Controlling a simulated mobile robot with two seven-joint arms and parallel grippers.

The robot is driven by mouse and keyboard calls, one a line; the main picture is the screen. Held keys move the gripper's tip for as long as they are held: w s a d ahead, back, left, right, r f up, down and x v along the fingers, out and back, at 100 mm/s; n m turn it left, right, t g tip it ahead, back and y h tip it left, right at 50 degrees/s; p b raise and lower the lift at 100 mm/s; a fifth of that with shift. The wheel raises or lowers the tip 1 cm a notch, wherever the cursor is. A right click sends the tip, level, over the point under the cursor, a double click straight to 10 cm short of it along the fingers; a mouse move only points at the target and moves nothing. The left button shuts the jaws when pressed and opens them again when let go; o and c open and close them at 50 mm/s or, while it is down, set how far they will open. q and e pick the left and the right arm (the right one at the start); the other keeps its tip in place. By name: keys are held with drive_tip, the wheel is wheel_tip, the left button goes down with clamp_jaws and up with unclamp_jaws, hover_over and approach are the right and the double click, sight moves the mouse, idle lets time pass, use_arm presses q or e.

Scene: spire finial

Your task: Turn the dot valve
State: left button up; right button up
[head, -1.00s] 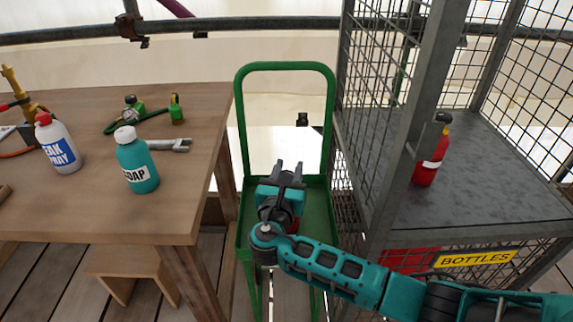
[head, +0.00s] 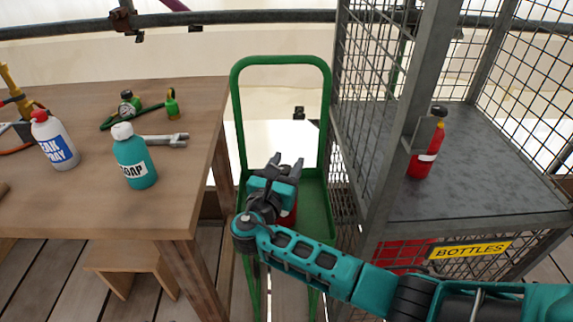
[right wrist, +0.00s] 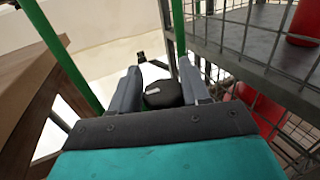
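My right gripper (head: 286,165) is over the green trolley, with its two fingers apart. In the right wrist view, a black round knob (right wrist: 162,95) with a short pale mark on top shows between the fingers (right wrist: 160,78). I cannot tell whether the fingers touch it. Part of a red body (head: 291,214) shows below the gripper in the head view, mostly hidden by my wrist. I cannot make out a dot mark on the knob. My left gripper is not in view.
The green trolley (head: 234,110) stands between a wooden table (head: 70,215) and a wire cage (head: 400,215). A red bottle (head: 425,160) stands on the cage shelf.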

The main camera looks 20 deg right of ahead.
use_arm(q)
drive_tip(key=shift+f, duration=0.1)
use_arm(e)
drive_tip(key=shift+o, duration=1.3)
drive_tip(key=shift+f, duration=0.3)
drive_tip(key=shift+s, duration=0.1)
use_arm(q)
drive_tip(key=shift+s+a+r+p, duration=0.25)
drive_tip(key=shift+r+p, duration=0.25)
drive_tip(key=shift+p, duration=0.45)
use_arm(e)
drive_tip(key=v, duration=1.2)
drive_tip(key=shift+s+a+r, duration=0.25)
drive_tip(key=shift+a, duration=0.1)
